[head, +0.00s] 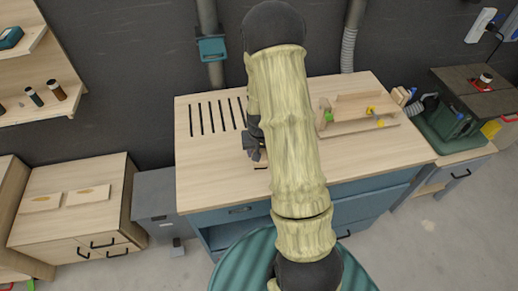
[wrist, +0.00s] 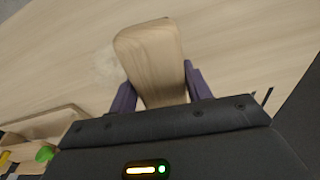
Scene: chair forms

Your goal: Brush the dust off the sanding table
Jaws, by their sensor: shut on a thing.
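The sanding table (head: 385,155) is a pale wood top on a blue cabinet, with a row of dark slots at its left. My gripper (head: 257,155) is low over the table just right of the slots, partly hidden by my arm. In the wrist view my gripper (wrist: 160,80) is shut on a pale wooden piece, likely the brush (wrist: 153,55), between its purple fingers. No bristles show, and I cannot tell whether it touches the top. A faint greyish patch, perhaps dust (wrist: 100,68), lies on the wood left of it.
A wooden tray (head: 352,108) with small coloured items stands on the table's right part. A grey bin (head: 158,205) and a drawer cabinet (head: 75,225) stand left. The table's front right is clear.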

